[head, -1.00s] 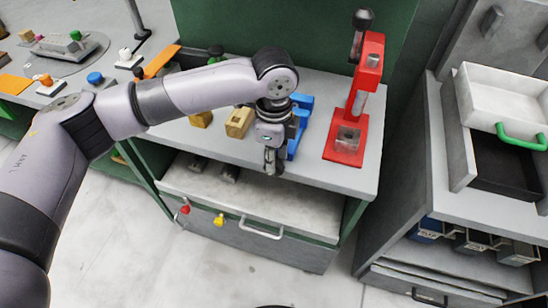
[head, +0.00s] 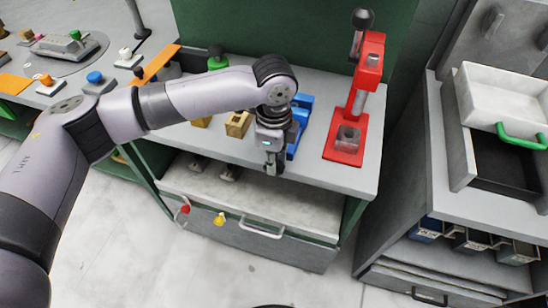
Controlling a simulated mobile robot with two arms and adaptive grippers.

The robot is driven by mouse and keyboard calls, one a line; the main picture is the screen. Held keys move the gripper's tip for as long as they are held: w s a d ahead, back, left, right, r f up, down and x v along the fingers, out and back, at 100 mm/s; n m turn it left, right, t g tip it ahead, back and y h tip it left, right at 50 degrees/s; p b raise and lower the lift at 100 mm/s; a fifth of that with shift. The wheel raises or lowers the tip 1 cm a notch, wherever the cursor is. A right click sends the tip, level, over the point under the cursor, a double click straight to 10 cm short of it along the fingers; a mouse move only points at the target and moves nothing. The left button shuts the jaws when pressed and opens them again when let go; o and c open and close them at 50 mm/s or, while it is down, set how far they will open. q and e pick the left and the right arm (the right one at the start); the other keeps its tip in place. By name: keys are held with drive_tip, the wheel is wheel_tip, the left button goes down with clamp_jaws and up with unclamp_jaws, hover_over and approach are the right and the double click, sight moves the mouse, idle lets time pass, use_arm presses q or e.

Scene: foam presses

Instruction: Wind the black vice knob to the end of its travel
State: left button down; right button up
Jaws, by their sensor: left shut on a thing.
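The blue vice (head: 304,108) stands on the grey bench top, partly hidden behind my left wrist. Its black knob is hidden by my left gripper and cannot be made out. My left gripper (head: 271,170) points down at the front of the vice, over the bench's front edge. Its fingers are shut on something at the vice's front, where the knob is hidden. My right gripper is not in view.
A red press (head: 365,85) with a black ball lever stands right of the vice. A tan wooden block (head: 238,124) sits left of it. Below is a drawer with a metal handle (head: 262,228). An open white drawer (head: 500,95) juts out at right.

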use_arm(q)
drive_tip(key=p, duration=0.1)
drive_tip(key=h+p, duration=0.1)
drive_tip(key=shift+a+r+g+h+p, duration=0.25)
drive_tip(key=shift+a+g+h+p, duration=0.05)
drive_tip(key=shift+p, duration=0.1)
drive_tip(key=shift+a+f+h+p, duration=0.1)
drive_tip(key=shift+a+h+p, duration=0.05)
drive_tip(key=shift+h+p, duration=0.3)
drive_tip(key=shift+w+a+f+g+h, duration=0.15)
drive_tip(key=shift+g+h, duration=0.15)
drive_tip(key=shift+h, duration=0.25)
drive_tip(key=shift+w+f+g+h, duration=0.15)
drive_tip(key=shift+g+h, duration=0.15)
drive_tip(key=shift+h, duration=0.7)
drive_tip(key=c, duration=1.7)
unclamp_jaws()
drive_tip(key=shift+a, duration=0.1)
